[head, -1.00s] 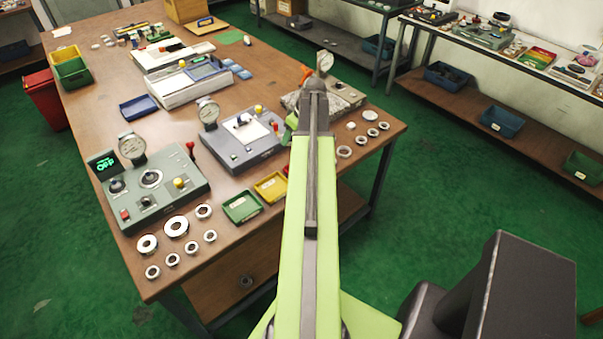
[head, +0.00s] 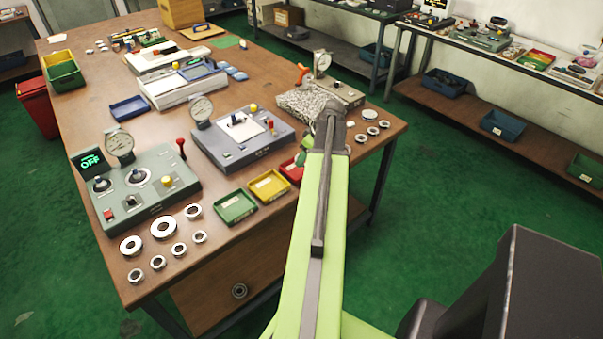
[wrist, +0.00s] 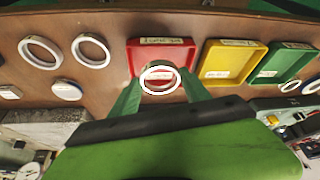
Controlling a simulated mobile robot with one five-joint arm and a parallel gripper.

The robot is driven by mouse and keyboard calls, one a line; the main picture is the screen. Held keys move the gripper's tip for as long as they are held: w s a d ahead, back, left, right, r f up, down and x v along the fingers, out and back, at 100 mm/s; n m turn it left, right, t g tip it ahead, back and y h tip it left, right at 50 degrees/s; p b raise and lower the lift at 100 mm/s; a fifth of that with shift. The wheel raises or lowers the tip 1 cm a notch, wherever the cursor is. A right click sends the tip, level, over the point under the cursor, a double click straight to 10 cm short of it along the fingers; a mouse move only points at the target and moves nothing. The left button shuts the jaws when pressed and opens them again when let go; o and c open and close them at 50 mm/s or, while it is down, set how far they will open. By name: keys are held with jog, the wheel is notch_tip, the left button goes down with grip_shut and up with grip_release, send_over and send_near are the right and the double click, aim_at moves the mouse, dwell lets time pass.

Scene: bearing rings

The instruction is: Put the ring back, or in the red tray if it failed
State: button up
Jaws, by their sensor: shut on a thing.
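In the wrist view my gripper (wrist: 158,92) has its green fingers shut on a silver ring (wrist: 158,74). The ring appears in front of the red tray (wrist: 134,58) and overlaps its near part; the height between them I cannot tell. The red tray's label is partly readable. In the head view the red tray (head: 290,170) shows only in part beside my arm, and the fingers and held ring are mostly hidden behind my arm.
A yellow tray (head: 269,186) and a green tray (head: 235,206) stand beside the red one. Several loose rings lie at the table's front left, and more (wrist: 91,50) lie beside the red tray. A grey tester (head: 241,139) and a control box (head: 135,190) stand behind the trays.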

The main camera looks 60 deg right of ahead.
aim_at(302, 172)
jog(key=shift+w+f, duration=0.3)
jog(key=shift+w, duration=0.2)
jog(key=shift+w+f, duration=0.3)
jog(key=shift+w, duration=0.2)
notch_tip(302, 172, down, 4)
jog(key=b, duration=0.4)
jog(key=shift+f+b, duration=0.2)
jog(key=shift+b, duration=0.2)
jog(key=shift+r, duration=0.25)
jog(key=shift+f, duration=0.15)
jog(key=o, duration=1.3)
